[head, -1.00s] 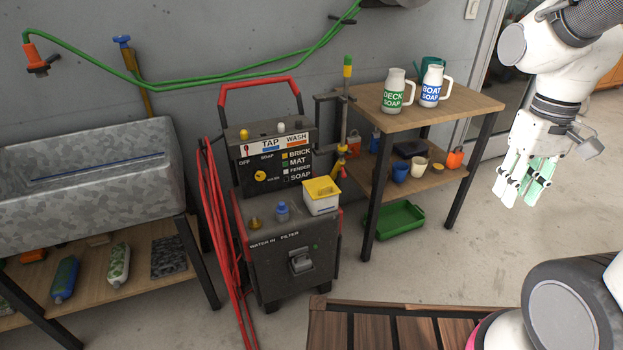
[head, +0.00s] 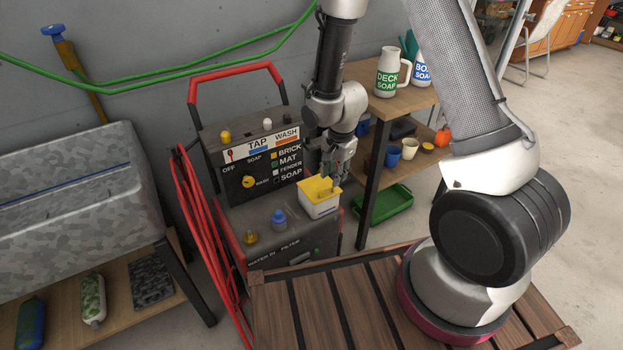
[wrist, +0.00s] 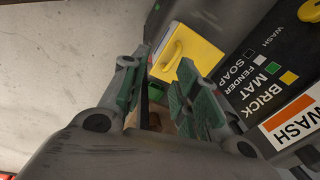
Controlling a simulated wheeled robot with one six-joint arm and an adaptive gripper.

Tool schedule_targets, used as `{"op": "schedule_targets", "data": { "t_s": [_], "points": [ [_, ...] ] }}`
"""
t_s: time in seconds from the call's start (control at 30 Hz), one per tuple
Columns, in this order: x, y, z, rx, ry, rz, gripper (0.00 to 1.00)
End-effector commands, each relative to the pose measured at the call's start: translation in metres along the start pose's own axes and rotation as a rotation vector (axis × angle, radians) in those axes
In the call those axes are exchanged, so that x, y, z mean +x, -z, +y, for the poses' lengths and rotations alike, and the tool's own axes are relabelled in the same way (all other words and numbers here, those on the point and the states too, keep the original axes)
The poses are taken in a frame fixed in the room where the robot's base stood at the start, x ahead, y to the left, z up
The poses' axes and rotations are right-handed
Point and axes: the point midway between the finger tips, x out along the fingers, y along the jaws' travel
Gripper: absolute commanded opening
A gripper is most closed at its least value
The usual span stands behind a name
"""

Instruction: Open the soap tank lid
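The soap tank is a small white box (head: 322,208) on the right front of the dark washer's top. Its yellow lid (head: 316,190) with a raised yellow handle lies flat on it and looks closed. My gripper (head: 336,174) points down just above and behind the lid's right side. In the wrist view the lid (wrist: 200,60) is beyond the fingertips, with its handle (wrist: 169,54) between their lines. My gripper (wrist: 157,72) is open there, its two green-padded fingers apart with nothing between them. I cannot tell whether a finger touches the lid.
The washer's labelled panel (head: 258,158) rises behind the tank. A blue cap (head: 279,219) and an amber cap (head: 250,237) stand to its left. A wooden shelf table with a deck soap jug (head: 388,72) stands to the right. A slatted wooden platform (head: 320,305) lies in front.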

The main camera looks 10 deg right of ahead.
Motion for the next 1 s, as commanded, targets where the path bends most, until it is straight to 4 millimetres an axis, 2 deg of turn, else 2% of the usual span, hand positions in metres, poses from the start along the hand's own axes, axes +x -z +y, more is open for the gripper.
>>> {"op": "schedule_targets", "data": {
  "t_s": [0.17,0.37,0.8,1.0],
  "points": [
    [-0.001,0.002,-0.016,0.169,0.068,0.002,0.30],
    [0.005,0.002,-0.019,0.251,0.076,-0.002,0.30],
    [0.068,0.003,-0.023,0.249,0.074,0.001,0.30],
    [0.077,0.003,-0.024,0.249,0.076,0.001,0.30]
  ]
}}
